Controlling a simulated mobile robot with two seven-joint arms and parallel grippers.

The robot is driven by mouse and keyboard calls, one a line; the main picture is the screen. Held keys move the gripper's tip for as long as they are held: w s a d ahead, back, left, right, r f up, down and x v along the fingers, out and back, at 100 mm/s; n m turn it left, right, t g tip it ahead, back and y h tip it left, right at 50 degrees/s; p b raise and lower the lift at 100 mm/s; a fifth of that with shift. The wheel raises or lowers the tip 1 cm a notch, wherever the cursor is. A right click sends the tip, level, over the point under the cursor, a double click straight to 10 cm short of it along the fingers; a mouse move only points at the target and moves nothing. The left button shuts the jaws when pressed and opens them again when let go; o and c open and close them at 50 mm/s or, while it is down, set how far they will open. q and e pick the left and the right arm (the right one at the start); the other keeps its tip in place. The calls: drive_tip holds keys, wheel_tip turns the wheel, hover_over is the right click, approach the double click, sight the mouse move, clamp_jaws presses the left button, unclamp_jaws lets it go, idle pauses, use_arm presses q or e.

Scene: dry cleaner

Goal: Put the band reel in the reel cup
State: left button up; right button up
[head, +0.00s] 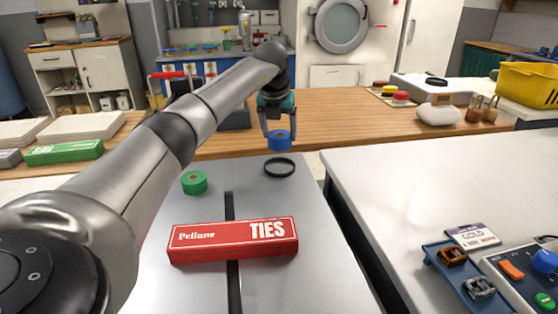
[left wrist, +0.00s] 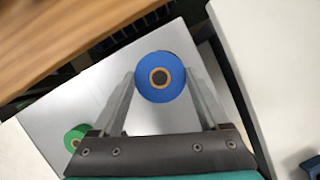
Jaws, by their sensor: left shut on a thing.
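My left gripper (head: 279,134) is shut on a blue reel (head: 279,142), held above the far part of the grey table. In the left wrist view the blue reel (left wrist: 160,92), with a tan core, sits between the two fingers. A black ring-shaped rim (head: 279,167), which looks like the reel cup, is on the table just below and nearer than the reel in the head view. The reel is apart from it. I cannot make out the cup in the left wrist view. A green reel (head: 194,183) stands on the table to the left. My right gripper is not in view.
A red TIES box (head: 233,240) lies across a dark strip (head: 234,290) on the grey table (head: 320,270). A white counter (head: 430,185) stands to the right, with a blue tray (head: 450,283) on it. A wooden counter (head: 345,115) runs behind.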

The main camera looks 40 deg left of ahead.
sight(277, 139)
use_arm(q)
wheel_tip(277, 139, down, 3)
drive_tip(key=shift+r+b, duration=0.15)
drive_tip(key=shift+b, duration=0.25)
drive_tip(key=shift+f+b, duration=0.8)
drive_tip(key=shift+f, duration=1.45)
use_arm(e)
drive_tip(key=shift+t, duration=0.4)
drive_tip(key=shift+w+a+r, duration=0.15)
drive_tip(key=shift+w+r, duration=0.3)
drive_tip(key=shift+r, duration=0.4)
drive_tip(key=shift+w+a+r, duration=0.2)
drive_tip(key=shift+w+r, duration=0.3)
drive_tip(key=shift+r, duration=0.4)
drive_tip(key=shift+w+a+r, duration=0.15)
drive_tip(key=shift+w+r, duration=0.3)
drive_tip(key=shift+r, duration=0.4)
use_arm(q)
drive_tip(key=shift+f, duration=0.1)
drive_tip(key=o, duration=1.3)
drive_tip(key=shift+c, duration=0.2)
